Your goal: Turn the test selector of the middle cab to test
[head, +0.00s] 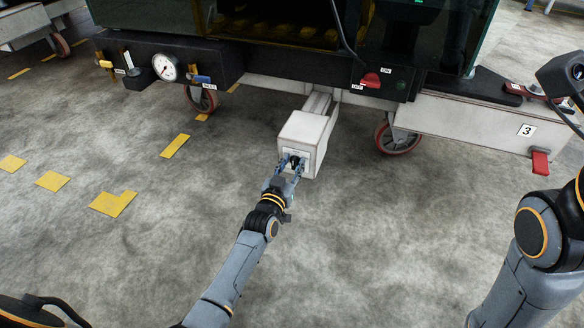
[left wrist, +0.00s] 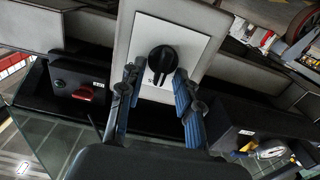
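The test selector is a black rotary knob (left wrist: 162,60) on a white plate (left wrist: 190,38), on the end of a pale box (head: 303,130) under the cab. The knob (head: 294,161) also shows between my fingers in the head view. My left gripper (head: 291,168) is at the box's front face. In the left wrist view the blue-grey fingers (left wrist: 157,80) are apart, on either side of the knob's lower part, with small gaps to it. Lettering under the knob is mostly hidden. My right arm shows at the right edge; its fingers are not visible.
A gauge (head: 164,67) and small levers are on the dark beam at left. A red switch (head: 370,80) and a red lever (head: 540,162) are at right. Trolley wheels (head: 397,138) stand on the floor. The concrete floor in front is clear.

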